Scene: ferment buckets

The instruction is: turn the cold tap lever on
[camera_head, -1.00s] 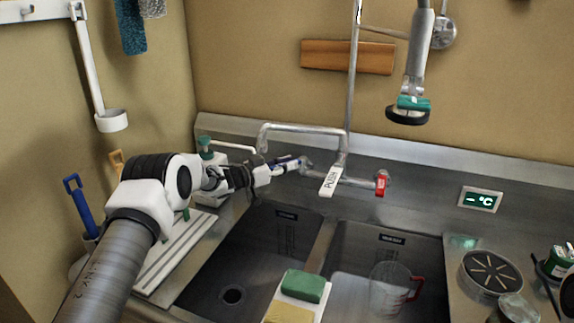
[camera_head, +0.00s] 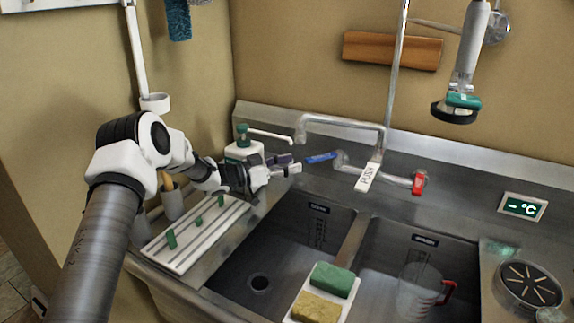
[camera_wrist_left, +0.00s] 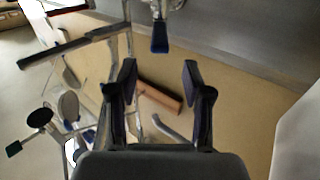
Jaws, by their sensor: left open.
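The cold tap lever (camera_head: 321,157) is blue and sticks out to the left from the left valve of the wall tap (camera_head: 345,162). In the left wrist view the blue lever (camera_wrist_left: 160,42) shows ahead, centred between the fingers and beyond their tips. My left gripper (camera_head: 292,164) is open and empty, just left of the lever with a small gap. Its two dark fingers also show spread apart in the left wrist view (camera_wrist_left: 160,72). The red lever (camera_head: 419,183) is on the tap's right end. My right gripper is out of view.
A white PUSH tag (camera_head: 367,176) hangs on the tap. A soap bottle (camera_head: 243,149) stands behind my left gripper. Two sink basins lie below, with a green sponge (camera_head: 333,279) and a jug (camera_head: 420,285). A spray head (camera_head: 457,105) hangs at right.

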